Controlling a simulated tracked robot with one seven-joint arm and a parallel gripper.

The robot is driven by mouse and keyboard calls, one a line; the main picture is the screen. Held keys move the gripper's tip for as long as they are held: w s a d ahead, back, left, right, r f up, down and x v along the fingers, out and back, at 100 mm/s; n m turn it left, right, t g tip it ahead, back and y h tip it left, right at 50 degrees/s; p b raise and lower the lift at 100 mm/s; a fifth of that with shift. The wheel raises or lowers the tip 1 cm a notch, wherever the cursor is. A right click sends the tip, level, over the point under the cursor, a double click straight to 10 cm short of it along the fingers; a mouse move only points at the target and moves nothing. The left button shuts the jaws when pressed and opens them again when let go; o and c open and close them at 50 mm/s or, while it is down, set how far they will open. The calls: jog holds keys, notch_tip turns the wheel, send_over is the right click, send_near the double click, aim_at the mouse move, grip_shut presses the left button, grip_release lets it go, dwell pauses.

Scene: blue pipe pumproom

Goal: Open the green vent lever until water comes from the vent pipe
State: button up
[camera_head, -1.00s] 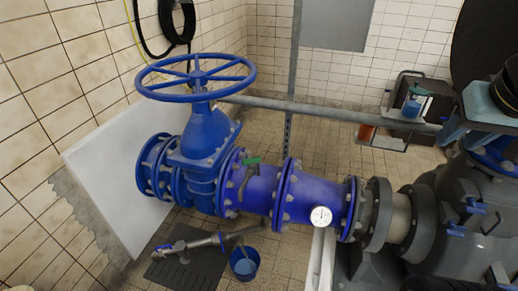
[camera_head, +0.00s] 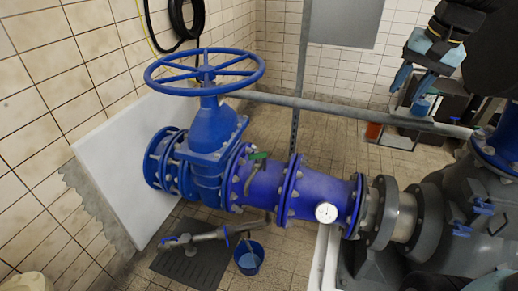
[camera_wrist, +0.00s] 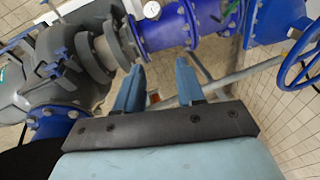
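The green vent lever (camera_head: 259,156) sits on top of the blue pipe, right of the flange beside the big handwheel valve. A small grey pipe (camera_head: 251,185), perhaps the vent pipe, curves down just below it; I see no water coming out. A blue bucket (camera_head: 248,258) stands on the floor below, with a grey pipe end over it. My gripper (camera_head: 411,88) hangs at the upper right, well away from the lever. In the wrist view my gripper (camera_wrist: 160,66) has its blue fingers apart with nothing between them.
The blue handwheel (camera_head: 205,72) rises high, left of the lever. A round gauge (camera_head: 326,212) sits on the pipe to the right. A grey horizontal rail (camera_head: 340,112) runs behind the pipe. A rack (camera_head: 455,103) stands at the back right. A dark mat (camera_head: 192,264) lies on the floor.

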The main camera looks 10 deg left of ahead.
jog(key=w+a+f+m+g+y, duration=0.1)
jog(key=w+a+f+g, duration=0.1)
jog(key=w+a+f, duration=0.3)
jog(key=w+a+f+m+g+y, duration=0.1)
jog(key=w+a, duration=0.2)
jog(key=w, duration=0.5)
jog(key=w+a+f+m+g+y, duration=0.2)
jog(key=w+a+f+g, duration=0.1)
jog(key=w+a+f, duration=0.45)
jog(key=m+g+y, duration=0.5)
send_near(257, 154)
jog(key=x, duration=1)
jog(key=shift+w+f, duration=0.3)
jog(key=shift+c, duration=0.2)
grip_shut()
jog(key=shift+a+r+t, duration=0.1)
jog(key=shift+a+t, duration=0.1)
jog(key=shift+t, duration=0.1)
